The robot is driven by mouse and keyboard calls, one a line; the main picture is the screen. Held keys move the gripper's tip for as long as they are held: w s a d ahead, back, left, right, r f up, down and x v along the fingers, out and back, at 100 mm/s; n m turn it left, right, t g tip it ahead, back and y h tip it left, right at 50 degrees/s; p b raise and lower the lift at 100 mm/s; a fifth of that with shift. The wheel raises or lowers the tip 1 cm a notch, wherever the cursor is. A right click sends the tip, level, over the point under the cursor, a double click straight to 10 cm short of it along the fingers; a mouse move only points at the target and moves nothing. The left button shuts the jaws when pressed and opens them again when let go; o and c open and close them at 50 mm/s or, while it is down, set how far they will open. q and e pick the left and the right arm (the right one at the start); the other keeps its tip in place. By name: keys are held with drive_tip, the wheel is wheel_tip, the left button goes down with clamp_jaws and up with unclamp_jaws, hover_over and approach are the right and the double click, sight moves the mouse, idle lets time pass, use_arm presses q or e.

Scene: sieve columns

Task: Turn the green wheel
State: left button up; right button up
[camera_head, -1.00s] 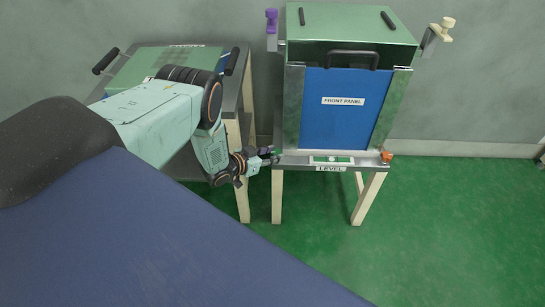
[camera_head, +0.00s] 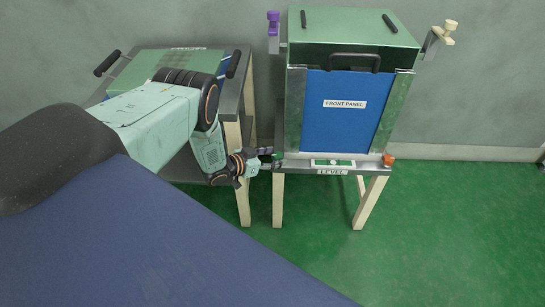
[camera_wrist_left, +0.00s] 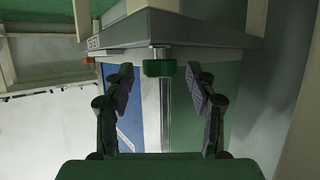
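The green wheel (camera_wrist_left: 159,69) is a small dark green knob on a metal rod, at a corner of the stand marked LEVEL. In the left wrist view it sits between and slightly beyond my left gripper's fingertips (camera_wrist_left: 160,78), with a gap on each side. In the head view my left gripper (camera_head: 268,156) is at the stand's left front corner, where the green wheel (camera_head: 278,155) is mostly hidden by the fingers. The left gripper is open and empty. My right gripper is out of view.
The stand (camera_head: 305,164) carries a box with a blue front panel (camera_head: 352,120). An orange knob (camera_head: 388,159) is at its right corner, a purple one (camera_head: 273,22) and a cream one (camera_head: 450,25) above. Another table (camera_head: 245,75) stands left. Green floor (camera_head: 460,230) is clear at right.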

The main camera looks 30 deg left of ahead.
use_arm(q)
drive_tip(key=v, duration=1.2)
drive_tip(key=shift+s, duration=0.1)
idle(0.4)
drive_tip(key=shift+f, duration=0.1)
